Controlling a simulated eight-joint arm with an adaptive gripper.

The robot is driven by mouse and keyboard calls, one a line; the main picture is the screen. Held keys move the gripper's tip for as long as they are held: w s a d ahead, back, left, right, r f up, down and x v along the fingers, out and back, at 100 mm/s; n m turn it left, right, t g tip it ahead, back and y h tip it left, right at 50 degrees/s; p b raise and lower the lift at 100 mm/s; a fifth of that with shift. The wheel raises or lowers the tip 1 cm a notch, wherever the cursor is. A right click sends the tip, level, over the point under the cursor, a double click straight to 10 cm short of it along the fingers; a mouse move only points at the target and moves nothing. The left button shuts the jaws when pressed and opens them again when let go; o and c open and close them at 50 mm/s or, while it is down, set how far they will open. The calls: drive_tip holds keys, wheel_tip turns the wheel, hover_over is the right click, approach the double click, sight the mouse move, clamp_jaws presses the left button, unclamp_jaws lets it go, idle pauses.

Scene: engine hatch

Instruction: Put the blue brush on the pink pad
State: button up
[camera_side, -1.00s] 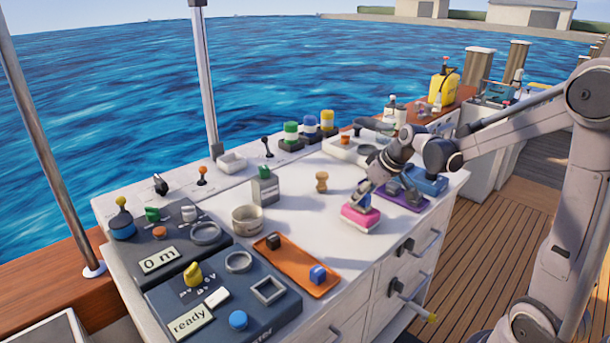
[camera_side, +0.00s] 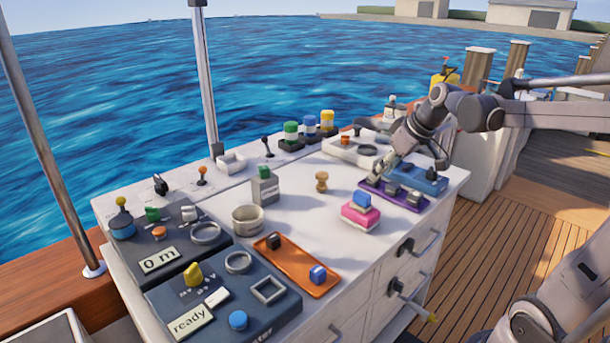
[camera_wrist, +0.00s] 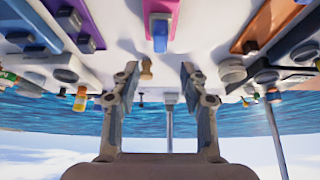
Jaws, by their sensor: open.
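The blue brush (camera_side: 362,199) rests on top of the pink pad (camera_side: 360,217) near the front edge of the white counter. In the wrist view the brush (camera_wrist: 160,38) and the pink pad (camera_wrist: 163,6) show at the top middle, beyond my fingertips. My gripper (camera_side: 377,173) is open and empty. It is up and behind the pad, near the purple tray, apart from the brush. In the wrist view my gripper (camera_wrist: 159,70) has its two fingers spread wide with nothing between them.
A purple tray (camera_side: 372,184) with grey pieces and a blue box (camera_side: 432,183) are right of the pad. An orange tray (camera_side: 290,254) holds a dark piece and a blue piece. A wooden peg (camera_side: 321,182) stands left of the pad. The counter (camera_side: 300,215) between is clear.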

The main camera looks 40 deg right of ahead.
drive_tip(key=s+a+f, duration=0.2)
drive_tip(key=s+a, duration=0.2)
drive_tip(key=a, duration=0.4)
drive_tip(key=s+a+f+t, duration=0.1)
drive_tip(key=s+a+f, duration=0.2)
drive_tip(key=a, duration=0.6)
drive_tip(key=shift+s+f, duration=0.35)
drive_tip(key=shift+s, duration=0.9)
